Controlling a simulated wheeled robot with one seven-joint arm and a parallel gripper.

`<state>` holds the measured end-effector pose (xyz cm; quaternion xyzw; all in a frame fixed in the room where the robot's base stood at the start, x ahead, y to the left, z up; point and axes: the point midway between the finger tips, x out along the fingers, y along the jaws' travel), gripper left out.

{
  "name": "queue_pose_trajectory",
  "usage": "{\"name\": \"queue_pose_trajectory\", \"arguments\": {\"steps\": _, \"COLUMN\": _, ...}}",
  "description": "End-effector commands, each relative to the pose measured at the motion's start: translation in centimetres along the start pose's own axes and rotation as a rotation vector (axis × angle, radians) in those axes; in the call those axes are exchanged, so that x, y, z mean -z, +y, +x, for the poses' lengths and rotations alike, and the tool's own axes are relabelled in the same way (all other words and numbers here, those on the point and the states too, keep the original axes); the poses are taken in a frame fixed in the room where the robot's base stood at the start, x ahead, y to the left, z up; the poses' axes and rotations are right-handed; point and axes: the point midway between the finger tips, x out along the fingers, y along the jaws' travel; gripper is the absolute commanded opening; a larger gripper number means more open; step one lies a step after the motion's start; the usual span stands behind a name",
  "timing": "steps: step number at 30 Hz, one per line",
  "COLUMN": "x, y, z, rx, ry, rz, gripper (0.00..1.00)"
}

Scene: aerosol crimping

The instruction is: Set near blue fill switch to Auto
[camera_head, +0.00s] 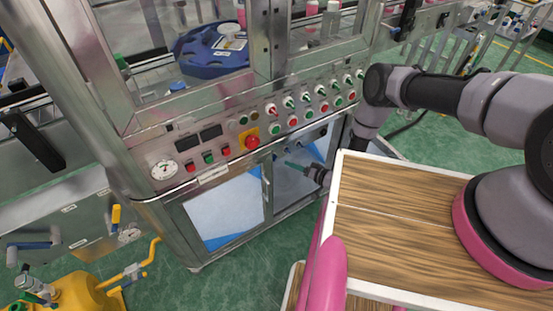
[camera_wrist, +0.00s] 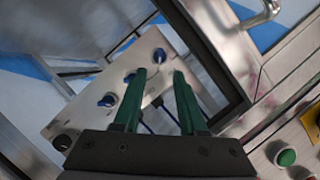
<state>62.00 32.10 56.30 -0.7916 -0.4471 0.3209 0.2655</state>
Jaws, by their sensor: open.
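A light metal panel (camera_wrist: 80,115) in the wrist view carries three blue switches in a slanting row. They are a lower-left one (camera_wrist: 107,100), a middle one (camera_wrist: 130,77) and an upper-right one (camera_wrist: 159,56). I cannot tell which is the near fill switch, and labels and settings are too small to read. My gripper (camera_wrist: 158,72) is open and empty, its green fingers pointing at the panel. The left fingertip overlaps the view close to the middle switch; contact cannot be told. In the head view my gripper (camera_head: 288,163) is at the machine's lower front, below the button panel.
A black knob (camera_wrist: 65,139) sits at the panel's lower left. A dark frame bar (camera_wrist: 205,50) runs close to the right finger. In the head view, red and green buttons and a red emergency stop (camera_head: 252,142) lie above my gripper. Glass doors (camera_head: 228,208) are below.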

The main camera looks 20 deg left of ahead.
Motion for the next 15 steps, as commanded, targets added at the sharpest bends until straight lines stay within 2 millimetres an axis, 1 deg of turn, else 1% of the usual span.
{"name": "queue_pose_trajectory", "arguments": {"steps": 1, "x": -0.1, "y": -0.1, "z": 1.1, "rx": 0.004, "ry": -0.002, "rz": -0.006, "gripper": 0.41}}
{"name": "queue_pose_trajectory", "arguments": {"steps": 6, "x": -0.1, "y": -0.1, "z": 4.4, "rx": 0.004, "ry": -0.002, "rz": -0.005, "gripper": 0.41}}
{"name": "queue_pose_trajectory", "arguments": {"steps": 12, "x": -0.1, "y": -0.1, "z": 7.2, "rx": 0.002, "ry": -0.001, "rz": -0.003, "gripper": 0.41}}
{"name": "queue_pose_trajectory", "arguments": {"steps": 15, "x": 0.0, "y": 0.0, "z": 7.9, "rx": 0.001, "ry": -0.001, "rz": -0.002, "gripper": 0.41}}
